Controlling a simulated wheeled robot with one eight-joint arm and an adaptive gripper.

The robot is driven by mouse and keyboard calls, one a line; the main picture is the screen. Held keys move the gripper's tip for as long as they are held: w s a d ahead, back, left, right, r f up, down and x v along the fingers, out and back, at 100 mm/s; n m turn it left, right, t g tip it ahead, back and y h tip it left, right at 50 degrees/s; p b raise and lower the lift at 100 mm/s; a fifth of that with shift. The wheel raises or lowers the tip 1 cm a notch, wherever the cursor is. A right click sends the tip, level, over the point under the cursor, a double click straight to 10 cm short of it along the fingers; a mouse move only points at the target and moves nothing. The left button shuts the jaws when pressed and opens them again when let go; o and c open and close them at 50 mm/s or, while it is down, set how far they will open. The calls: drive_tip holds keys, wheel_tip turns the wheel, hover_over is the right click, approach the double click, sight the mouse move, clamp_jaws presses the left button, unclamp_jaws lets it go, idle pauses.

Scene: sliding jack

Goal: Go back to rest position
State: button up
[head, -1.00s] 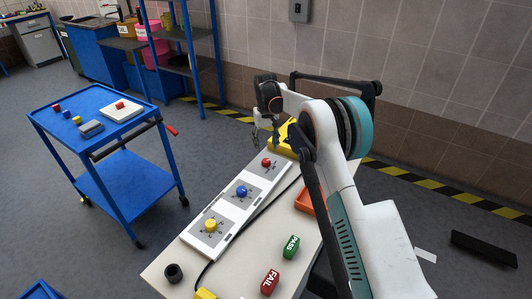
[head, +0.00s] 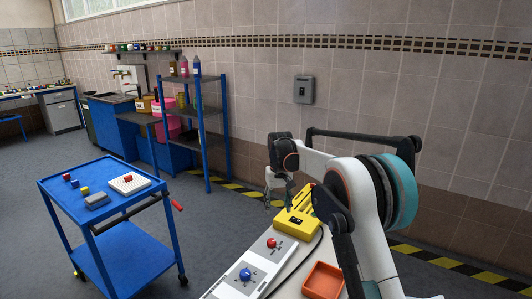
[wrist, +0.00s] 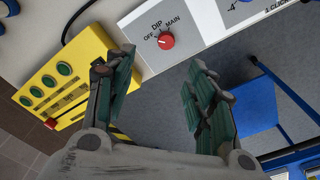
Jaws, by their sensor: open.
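My gripper (head: 279,187) hangs at the far end of the table in the head view, beside the yellow box. In the wrist view my gripper (wrist: 160,95) has its two green-padded fingers spread apart with nothing between them. The floor shows between the fingers. My arm (head: 370,200) reaches in from the right of the head view, bent at the elbow.
The table carries a yellow box (head: 298,222) with green buttons, a panel (head: 258,262) with red and blue knobs, and an orange tray (head: 323,281). A blue cart (head: 98,215) stands at left, with a shelf rack (head: 210,108) behind it. Open floor lies between cart and table.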

drive_tip(key=s+d+r+t, duration=0.1)
drive_tip(key=s+d+r, duration=0.2)
drive_tip(key=s+r, duration=0.35)
drive_tip(key=s+d+r+m+t, duration=0.1)
drive_tip(key=s+d+r, duration=0.2)
drive_tip(key=s+r, duration=0.35)
drive_tip(key=s+d+r+t, duration=0.1)
drive_tip(key=s+d+r, duration=0.35)
drive_tip(key=s, duration=0.35)
drive_tip(key=s+d+f+t, duration=0.1)
drive_tip(key=s+d+f, duration=0.1)
drive_tip(key=s, duration=1.1)
drive_tip(key=s+d+f+m+t, duration=0.1)
drive_tip(key=s+f, duration=0.3)
drive_tip(key=s, duration=0.8)
drive_tip(key=shift+s+d+t, duration=0.4)
drive_tip(key=shift+d+t, duration=0.4)
drive_tip(key=shift+d, duration=0.05)
